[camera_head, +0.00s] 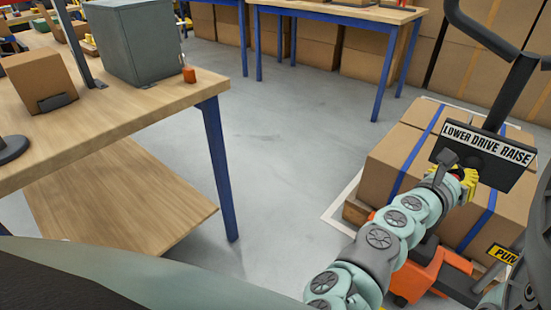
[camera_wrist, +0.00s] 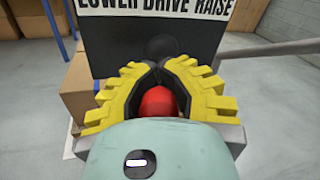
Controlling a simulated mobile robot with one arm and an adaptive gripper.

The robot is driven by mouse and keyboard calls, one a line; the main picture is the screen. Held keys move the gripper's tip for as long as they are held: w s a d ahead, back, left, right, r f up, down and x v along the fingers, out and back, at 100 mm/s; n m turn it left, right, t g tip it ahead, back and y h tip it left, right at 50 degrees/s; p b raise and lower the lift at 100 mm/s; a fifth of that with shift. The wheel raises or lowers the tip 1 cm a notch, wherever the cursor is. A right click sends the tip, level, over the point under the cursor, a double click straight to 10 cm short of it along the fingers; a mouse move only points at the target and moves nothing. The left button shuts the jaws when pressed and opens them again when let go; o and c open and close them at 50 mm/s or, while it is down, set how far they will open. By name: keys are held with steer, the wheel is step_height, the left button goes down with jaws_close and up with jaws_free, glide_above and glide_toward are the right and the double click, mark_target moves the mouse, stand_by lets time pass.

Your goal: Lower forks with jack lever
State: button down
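The pallet jack's black control plate (camera_head: 485,160) reads LOWER DRIVE RAISE; it fills the top of the wrist view (camera_wrist: 150,45). My gripper (camera_head: 464,182) is at the plate's lower left in the head view. In the wrist view my gripper's yellow fingers (camera_wrist: 160,75) curve in with dark tips together around a red knob (camera_wrist: 158,101), which looks like the jack lever's end. The knob sits between the fingers, below the lettering. The lever's shaft is hidden, so its exact position cannot be told.
The orange jack (camera_head: 423,272) stands at a pallet with strapped cardboard boxes (camera_head: 400,160). The black tiller handle (camera_head: 515,85) rises above the plate. A wooden workbench (camera_head: 120,95) stands at left, and another bench (camera_head: 340,10) at the back. Grey floor (camera_head: 285,130) between them is clear.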

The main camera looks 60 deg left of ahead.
steer(key=y, duration=0.1)
steer(key=d+n+y+b, duration=0.1)
steer(key=shift+w+d+n+y, duration=0.1)
steer(key=shift+d+n+y, duration=0.1)
steer(key=shift+n+y, duration=0.1)
steer(key=shift+d, duration=0.25)
stand_by(0.6)
steer(key=c, duration=1.3)
jaws_free()
steer(key=shift+w+d, duration=0.15)
steer(key=shift+d, duration=0.05)
steer(key=shift+c, duration=0.2)
steer(key=o, duration=0.6)
steer(key=shift+a, duration=0.2)
steer(key=s+d, duration=0.1)
steer(key=s, duration=1.1)
steer(key=shift+d, duration=0.4)
